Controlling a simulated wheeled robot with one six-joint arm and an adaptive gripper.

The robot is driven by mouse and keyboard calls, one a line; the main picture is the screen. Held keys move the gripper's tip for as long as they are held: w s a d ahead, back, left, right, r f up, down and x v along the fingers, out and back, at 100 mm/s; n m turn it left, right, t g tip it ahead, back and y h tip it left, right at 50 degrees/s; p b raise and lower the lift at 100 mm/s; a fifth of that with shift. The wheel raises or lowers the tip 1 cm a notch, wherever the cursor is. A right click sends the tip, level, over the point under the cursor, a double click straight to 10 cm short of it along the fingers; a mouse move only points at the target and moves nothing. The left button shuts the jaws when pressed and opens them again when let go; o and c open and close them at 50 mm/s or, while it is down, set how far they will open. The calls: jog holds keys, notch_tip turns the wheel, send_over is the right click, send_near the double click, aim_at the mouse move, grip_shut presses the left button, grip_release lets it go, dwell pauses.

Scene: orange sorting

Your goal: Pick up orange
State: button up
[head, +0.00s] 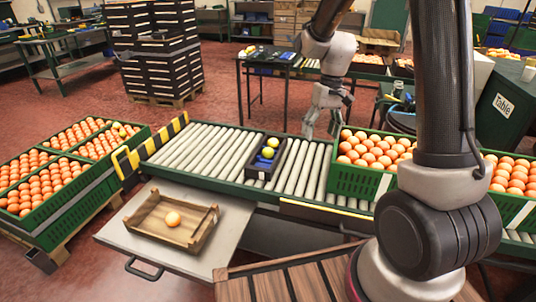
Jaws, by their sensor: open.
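A single orange (172,218) lies in a shallow wooden tray (150,236) on a light board at the front left. More oranges fill a green crate (356,182) on the roller conveyor, below and right of my gripper. Others fill large green crates (45,238) at the left. My gripper (322,128) points down over the far side of the conveyor, close to the crate's left end. It is open, and I see nothing between its fingers. It is well apart from the orange in the wooden tray. My arm hides part of the right side.
A small dark box (258,172) with yellow-green fruits sits on the conveyor (203,150), left of my gripper. A yellow-and-black striped barrier (148,147) stands at the conveyor's left end. Stacked black crates (160,65) are behind. A slatted wooden surface (290,283) lies at the front.

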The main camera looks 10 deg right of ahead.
jog(key=w+a+f+n+t+y, duration=0.1)
jog(key=w+a+f+n, duration=0.1)
jog(key=w+f, duration=0.7)
jog(key=w+a+f+n, duration=0.1)
jog(key=w+a+f, duration=0.2)
jog(key=w+f, duration=0.55)
jog(key=n+t, duration=0.3)
jog(key=n, duration=0.3)
send_near(269, 148)
notch_tip(269, 148, down, 3)
jog(key=shift+y, duration=0.4)
jog(key=x, duration=0.7)
jog(key=shift+w+a, duration=0.1)
jog(key=shift+w, duration=0.2)
jog(key=shift+c, duration=0.5)
jog(key=c, duration=1)
